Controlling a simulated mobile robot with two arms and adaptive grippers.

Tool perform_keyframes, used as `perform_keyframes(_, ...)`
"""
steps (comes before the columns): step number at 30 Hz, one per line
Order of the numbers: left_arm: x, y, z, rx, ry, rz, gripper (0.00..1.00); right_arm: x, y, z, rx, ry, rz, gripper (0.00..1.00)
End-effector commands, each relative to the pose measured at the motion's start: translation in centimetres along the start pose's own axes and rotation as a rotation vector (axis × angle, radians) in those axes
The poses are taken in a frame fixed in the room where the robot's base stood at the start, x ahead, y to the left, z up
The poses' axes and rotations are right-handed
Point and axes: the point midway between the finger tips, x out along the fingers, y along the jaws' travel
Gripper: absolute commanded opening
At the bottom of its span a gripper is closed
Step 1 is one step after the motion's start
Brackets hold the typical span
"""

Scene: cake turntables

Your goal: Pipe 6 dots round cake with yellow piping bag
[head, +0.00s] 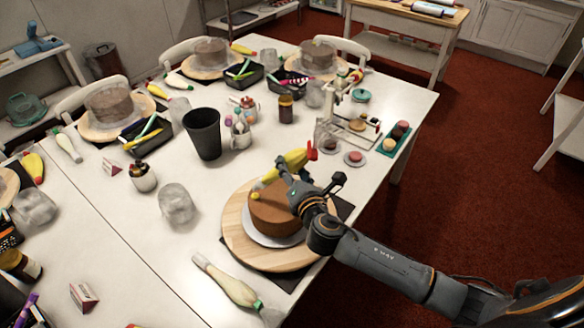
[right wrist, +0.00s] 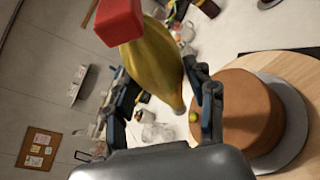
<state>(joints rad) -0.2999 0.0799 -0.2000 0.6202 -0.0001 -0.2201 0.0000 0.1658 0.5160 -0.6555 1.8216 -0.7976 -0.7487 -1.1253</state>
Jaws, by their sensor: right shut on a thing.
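The brown cake (head: 274,213) sits on a silver board on a round wooden turntable (head: 238,244) at the table's near right corner. My right gripper (head: 292,172) is shut on the yellow piping bag (head: 294,158), which is tilted with its red end up and its tip down by the cake's far left rim. The bag (right wrist: 152,60) fills the top of the right wrist view, with the cake (right wrist: 235,112) to its right. A small yellow dot (right wrist: 194,117) shows at the cake's edge near the tip; whether the tip touches it I cannot tell. My left gripper is not in view.
A small stand with cakes (head: 358,125) is behind. Bare table lies between the wrap and turntable.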

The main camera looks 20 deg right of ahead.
Motion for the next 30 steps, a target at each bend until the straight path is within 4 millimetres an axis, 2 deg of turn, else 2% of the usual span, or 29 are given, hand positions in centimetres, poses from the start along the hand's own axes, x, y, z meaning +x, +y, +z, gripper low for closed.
perform_keyframes(7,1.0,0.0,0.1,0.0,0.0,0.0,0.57,-3.7,-1.2,-0.9,0.014,0.01,0.003,0.43)
perform_keyframes(13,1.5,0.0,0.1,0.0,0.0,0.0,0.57,-6.2,-2.0,-0.5,0.007,0.001,0.001,0.43)
perform_keyframes(17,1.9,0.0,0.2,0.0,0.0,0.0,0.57,-6.5,-2.4,-0.5,0.005,-0.003,0.001,0.43)
perform_keyframes(30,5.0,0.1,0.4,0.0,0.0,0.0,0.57,-6.1,-4.0,-2.6,0.003,-0.003,0.002,0.43)
